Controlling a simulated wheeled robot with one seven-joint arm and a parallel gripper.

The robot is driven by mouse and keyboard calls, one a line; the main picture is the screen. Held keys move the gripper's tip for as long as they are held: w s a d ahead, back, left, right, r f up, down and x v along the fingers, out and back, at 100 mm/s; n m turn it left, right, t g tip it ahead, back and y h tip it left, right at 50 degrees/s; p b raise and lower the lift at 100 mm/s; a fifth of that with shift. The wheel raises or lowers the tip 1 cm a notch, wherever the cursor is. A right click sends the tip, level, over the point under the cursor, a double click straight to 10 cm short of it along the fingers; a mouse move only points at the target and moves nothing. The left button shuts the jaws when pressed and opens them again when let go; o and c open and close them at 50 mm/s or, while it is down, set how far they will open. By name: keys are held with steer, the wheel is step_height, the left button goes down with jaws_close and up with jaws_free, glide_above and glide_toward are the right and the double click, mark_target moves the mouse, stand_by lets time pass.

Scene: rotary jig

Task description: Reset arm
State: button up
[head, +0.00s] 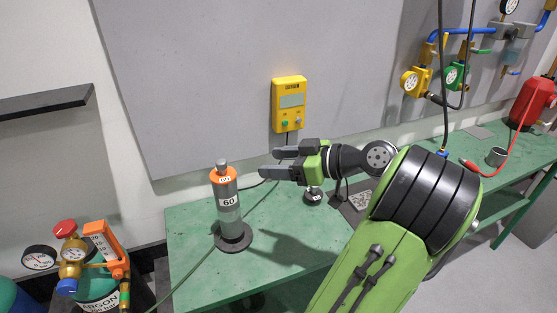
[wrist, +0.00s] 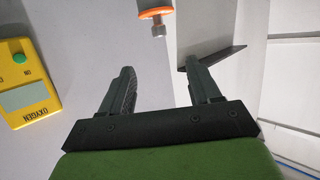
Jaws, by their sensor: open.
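My gripper (head: 272,162) is open and empty above the green workbench (head: 190,244), pointing left in the head view. Its two dark fingers (wrist: 160,88) stand apart in the wrist view with nothing between them. My green and black arm reaches in from the lower right. A grey cylinder (head: 228,207) with an orange collar and a "60" label stands upright on a round dark base, left of my gripper and apart from it. The cylinder's orange collar and tip (wrist: 156,14) show at the top of the wrist view.
A yellow oxygen meter (head: 289,104) hangs on the grey wall panel behind my gripper; it also shows in the wrist view (wrist: 28,84). An argon bottle with gauge (head: 98,287) stands at lower left.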

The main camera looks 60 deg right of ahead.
steer(key=shift+w, duration=0.1)
stand_by(0.3)
steer(key=w+a+f+g, duration=0.3)
steer(key=w+a+g, duration=0.1)
steer(key=a, duration=0.6)
steer(key=w+a+f+g, duration=0.2)
steer(key=w+a+g, duration=0.2)
steer(key=a, duration=0.6)
steer(key=s+a+m+h, duration=0.1)
steer(key=s+a, duration=0.3)
steer(key=s, duration=0.2)
steer(key=s+a+f+m+h, duration=0.1)
steer(key=s+a, duration=0.4)
steer(key=s, duration=0.2)
steer(key=shift+s+g+h, duration=0.2)
steer(key=shift+g+h, duration=0.2)
